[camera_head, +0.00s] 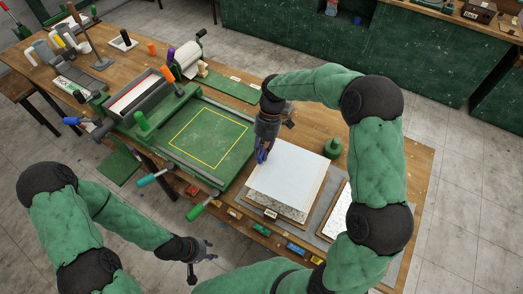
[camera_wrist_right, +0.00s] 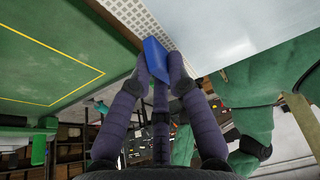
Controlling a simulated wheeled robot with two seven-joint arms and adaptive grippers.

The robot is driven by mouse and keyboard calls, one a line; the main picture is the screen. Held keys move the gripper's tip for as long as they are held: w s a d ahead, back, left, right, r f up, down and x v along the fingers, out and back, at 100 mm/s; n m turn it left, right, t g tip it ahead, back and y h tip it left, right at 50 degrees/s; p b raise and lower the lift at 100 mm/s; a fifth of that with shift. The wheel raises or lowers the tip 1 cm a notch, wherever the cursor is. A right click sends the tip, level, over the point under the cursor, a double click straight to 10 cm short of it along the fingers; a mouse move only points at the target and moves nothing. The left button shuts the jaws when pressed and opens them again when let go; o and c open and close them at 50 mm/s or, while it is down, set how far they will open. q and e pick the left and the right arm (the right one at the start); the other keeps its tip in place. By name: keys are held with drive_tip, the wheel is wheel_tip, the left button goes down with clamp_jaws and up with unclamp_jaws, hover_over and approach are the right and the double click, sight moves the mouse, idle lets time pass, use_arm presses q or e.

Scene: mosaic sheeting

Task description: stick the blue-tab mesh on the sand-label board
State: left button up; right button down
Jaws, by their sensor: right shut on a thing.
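My right gripper (camera_head: 263,155) is shut on the blue tab (camera_wrist_right: 155,52) at a corner of a pale sheet of mesh (camera_head: 290,172). In the right wrist view, the tab is between the fingers, with a dotted white strip of mesh (camera_wrist_right: 152,14) beside a smooth pale face. The mesh is over a speckled board (camera_head: 278,208) that shows along its front edge; I cannot tell if they touch. A small label (camera_head: 270,214) is at that board's front, too small to read. My left gripper (camera_head: 203,252) is empty and appears open, in front of the bench.
A green bed with a yellow outline (camera_head: 211,138) is left of the mesh. A second speckled board (camera_head: 338,217) is at right, partly behind my right arm. A green round-topped object (camera_head: 333,148) stands behind it. Rollers and tools crowd the far left.

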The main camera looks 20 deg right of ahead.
drive_tip(key=shift+f+b, duration=2.4)
drive_tip(key=shift+f, duration=1.7)
drive_tip(key=shift+f, duration=0.15)
drive_tip(key=c, duration=1.1)
unclamp_jaws()
drive_tip(key=v, duration=1.2)
drive_tip(key=shift+a, duration=0.1)
